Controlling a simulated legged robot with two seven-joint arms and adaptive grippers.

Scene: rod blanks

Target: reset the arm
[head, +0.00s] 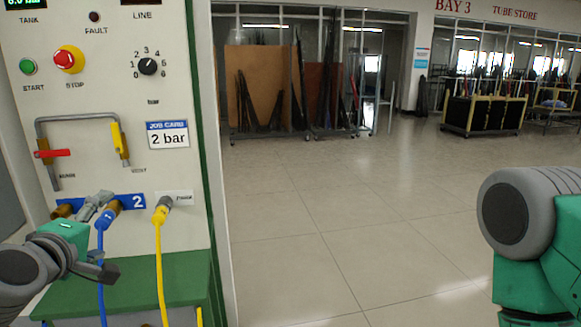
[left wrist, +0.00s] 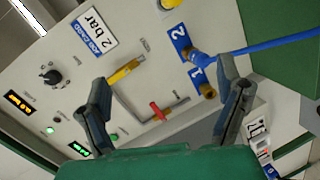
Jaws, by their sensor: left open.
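My left gripper (head: 98,238) is open and empty at the lower left of the head view, in front of the panel near the hose ports. In the left wrist view its two fingers (left wrist: 165,82) stand wide apart with the panel beyond them. From the head, one finger overlaps the port row; I cannot tell whether it touches anything. My right arm (head: 530,235) shows at the right edge; its gripper is out of view.
The panel (head: 95,165) carries a blue hose (head: 101,265) at the port marked 2, a yellow hose (head: 159,260), a red-handled valve (head: 53,153) and a yellow-handled valve (head: 118,138). A green ledge (head: 170,275) juts out below. The floor (head: 330,220) right of it is clear.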

